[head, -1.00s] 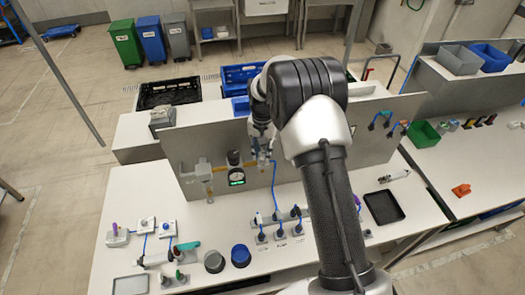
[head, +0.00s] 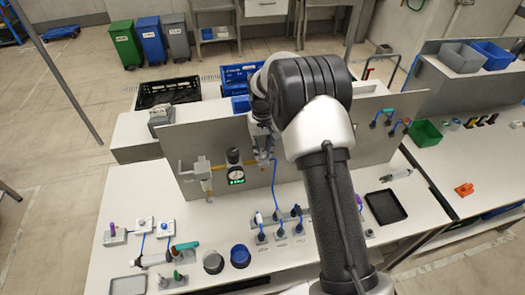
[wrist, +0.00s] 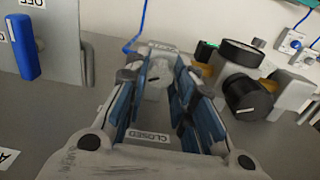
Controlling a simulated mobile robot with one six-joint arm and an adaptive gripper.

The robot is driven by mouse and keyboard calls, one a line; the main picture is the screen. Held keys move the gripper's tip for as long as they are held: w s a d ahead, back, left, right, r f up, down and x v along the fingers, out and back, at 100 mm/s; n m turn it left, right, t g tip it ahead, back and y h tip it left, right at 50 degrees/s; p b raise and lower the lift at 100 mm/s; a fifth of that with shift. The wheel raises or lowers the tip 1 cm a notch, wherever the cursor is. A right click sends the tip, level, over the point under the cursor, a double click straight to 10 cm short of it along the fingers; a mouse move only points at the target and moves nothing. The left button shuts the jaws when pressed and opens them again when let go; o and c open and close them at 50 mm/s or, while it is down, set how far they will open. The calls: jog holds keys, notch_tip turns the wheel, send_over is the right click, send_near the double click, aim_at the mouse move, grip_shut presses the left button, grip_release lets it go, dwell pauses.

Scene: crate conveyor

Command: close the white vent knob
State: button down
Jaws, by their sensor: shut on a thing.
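The white vent knob (wrist: 156,78) shows in the wrist view between the blue-padded fingers of my gripper (wrist: 158,95). The fingers are shut on it from both sides and hide its flanks. A label reading CLOSED (wrist: 150,137) lies on the grey panel just below the knob. In the head view my gripper (head: 264,152) is at the upright panel, right of the round gauge. There the knob is mostly hidden by the fingers, and its exact angle is hard to tell.
A round gauge with a green display (head: 236,174) and pipe fittings stand left of my gripper. In the wrist view a black knob (wrist: 246,96) is close on the right and a blue lever (wrist: 22,48) on the left. A blue cable (head: 274,187) hangs beside my gripper.

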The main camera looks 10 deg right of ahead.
aim_at(263, 152)
jog(key=n+b, duration=0.1)
jog(key=n, duration=0.5)
jog(key=n+b, duration=0.1)
jog(key=n, duration=0.5)
jog(key=shift+n, duration=0.3)
dwell(0.4)
jog(key=c, duration=1.3)
grip_release()
notch_tip(263, 152, up, 12)
